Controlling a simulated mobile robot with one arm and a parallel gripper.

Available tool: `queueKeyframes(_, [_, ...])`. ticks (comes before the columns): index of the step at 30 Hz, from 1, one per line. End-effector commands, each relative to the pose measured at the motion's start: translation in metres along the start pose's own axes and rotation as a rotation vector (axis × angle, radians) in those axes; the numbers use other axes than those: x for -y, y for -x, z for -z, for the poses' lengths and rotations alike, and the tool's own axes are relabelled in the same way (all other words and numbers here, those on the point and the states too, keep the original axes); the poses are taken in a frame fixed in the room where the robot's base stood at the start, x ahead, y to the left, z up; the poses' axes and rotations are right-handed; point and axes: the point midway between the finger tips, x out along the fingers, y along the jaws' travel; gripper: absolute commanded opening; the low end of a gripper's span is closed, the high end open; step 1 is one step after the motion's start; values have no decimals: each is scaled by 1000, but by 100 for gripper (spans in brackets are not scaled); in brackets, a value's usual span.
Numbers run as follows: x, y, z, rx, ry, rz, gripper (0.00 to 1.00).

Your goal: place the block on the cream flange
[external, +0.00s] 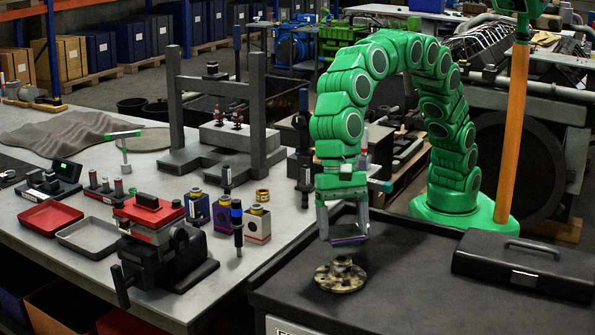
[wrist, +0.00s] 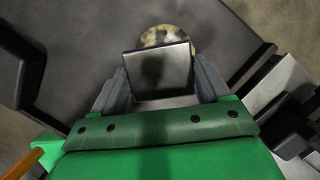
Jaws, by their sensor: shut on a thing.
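My gripper (external: 344,230) points down over the dark cabinet top and is shut on the block. The block (external: 349,240) shows in the external view as a dark piece with a purplish edge low between the fingers. In the wrist view the block (wrist: 158,72) is a flat grey face between both fingers. The cream flange (external: 341,277), round and mottled with dark patches, lies on the cabinet top below my gripper, with a small raised hub. A gap shows between block and flange. In the wrist view the block hides part of the flange (wrist: 166,35).
A black case (external: 525,265) with a handle lies on the cabinet top (external: 420,285) to the right. On the grey bench at left stand a vise (external: 160,250), small boxes (external: 257,224) and a dark press frame (external: 219,130). The cabinet top around the flange is clear.

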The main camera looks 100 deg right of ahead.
Motion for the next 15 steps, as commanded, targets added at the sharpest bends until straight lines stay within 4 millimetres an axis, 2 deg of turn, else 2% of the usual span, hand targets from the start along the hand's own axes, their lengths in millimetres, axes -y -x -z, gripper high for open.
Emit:
queueKeyframes(5, [4, -9, -1, -1, 0, -1, 39])
queueKeyframes(12, [3, -35, 7, 0, -1, -3, 39])
queueKeyframes(15, [4, -36, 8, 0, -1, -1, 39])
